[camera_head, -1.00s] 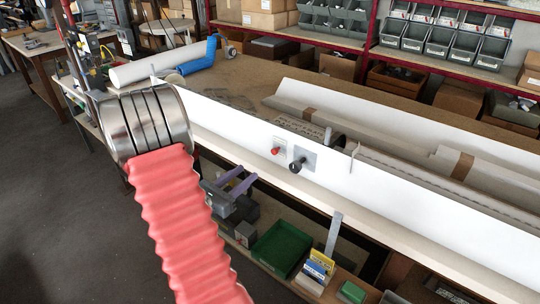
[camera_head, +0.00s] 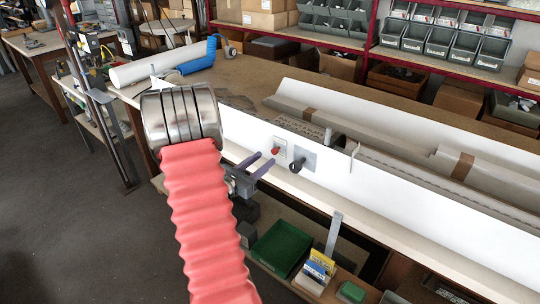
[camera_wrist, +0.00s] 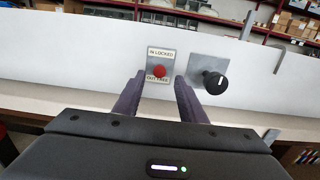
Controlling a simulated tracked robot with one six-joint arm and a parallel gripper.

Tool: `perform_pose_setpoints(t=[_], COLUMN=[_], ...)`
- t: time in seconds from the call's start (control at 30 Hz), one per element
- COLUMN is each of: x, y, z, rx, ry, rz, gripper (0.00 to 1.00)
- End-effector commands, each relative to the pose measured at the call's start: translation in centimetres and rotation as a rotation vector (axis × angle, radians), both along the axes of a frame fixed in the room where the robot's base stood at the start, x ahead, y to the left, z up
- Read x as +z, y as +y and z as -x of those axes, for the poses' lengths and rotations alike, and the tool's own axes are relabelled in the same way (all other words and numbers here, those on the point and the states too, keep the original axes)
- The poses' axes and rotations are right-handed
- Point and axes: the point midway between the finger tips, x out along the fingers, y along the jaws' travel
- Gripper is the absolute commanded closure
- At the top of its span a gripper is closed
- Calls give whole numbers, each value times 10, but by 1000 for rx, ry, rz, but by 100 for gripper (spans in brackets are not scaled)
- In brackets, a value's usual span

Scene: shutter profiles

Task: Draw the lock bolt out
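The lock bolt shows as a small red knob (camera_head: 275,150) on a light plate on the white profile's front face. In the wrist view the red knob (camera_wrist: 160,71) sits between the lettering "IN LOCKED" above and "OUT FREE" below. My gripper (camera_head: 267,159) has two purple fingers, open and empty, pointing at the panel. In the wrist view the knob lines up between the fingertips of my gripper (camera_wrist: 160,77). The tips look a little short of the knob; the exact gap is hard to tell.
A black knob (camera_wrist: 213,82) on a grey plate is just right of the red one, close to the right finger. The long white profile (camera_head: 420,205) lies along the bench. A grey upright bracket (camera_head: 333,233) and a green bin (camera_head: 282,247) are lower down.

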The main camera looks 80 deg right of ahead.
Motion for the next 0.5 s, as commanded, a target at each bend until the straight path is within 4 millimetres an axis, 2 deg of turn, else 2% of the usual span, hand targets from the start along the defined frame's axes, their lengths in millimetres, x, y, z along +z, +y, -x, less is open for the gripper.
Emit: perform_pose_setpoints(t=[0.2, 0.5], x=[0, 0], y=[-29, -43], z=[13, 19], rx=[-2, 0], ry=[-1, 0], rz=[0, 0], gripper=[62, 62])
